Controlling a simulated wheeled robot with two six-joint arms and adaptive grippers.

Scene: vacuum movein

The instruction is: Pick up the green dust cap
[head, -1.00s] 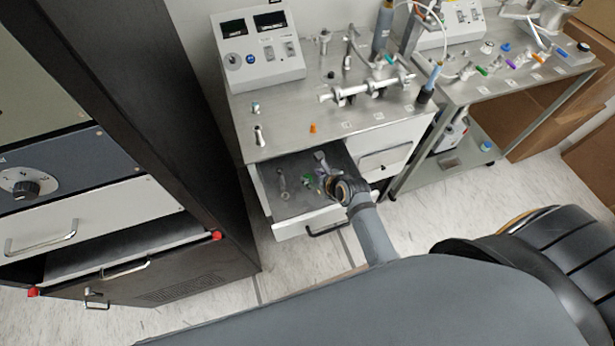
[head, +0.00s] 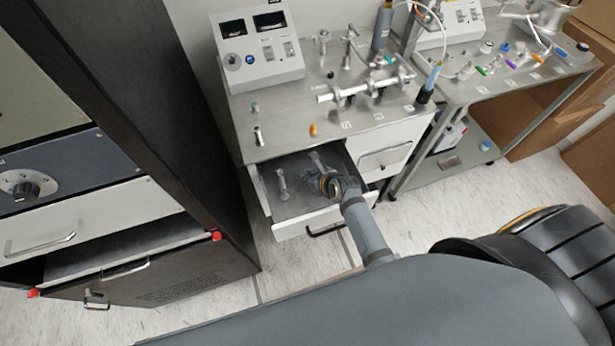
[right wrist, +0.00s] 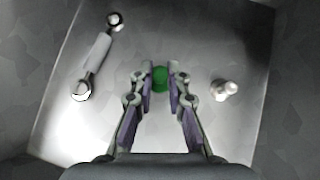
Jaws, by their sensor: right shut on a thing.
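The green dust cap (right wrist: 160,78) shows in the right wrist view, between the fingertips of my right gripper. My right gripper (right wrist: 160,88) is shut on it, with a finger against each side. In the head view my right gripper (head: 325,186) is over the open drawer (head: 290,211), and its wrist hides the cap there. I cannot tell whether the cap still touches the drawer floor. My left gripper is not in view.
In the drawer a metal part with a white sleeve (right wrist: 98,52) lies left of the gripper and a small metal fitting (right wrist: 224,90) lies to the right. An orange cap (head: 313,130) and the pipe assembly (head: 365,88) are on the bench top above.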

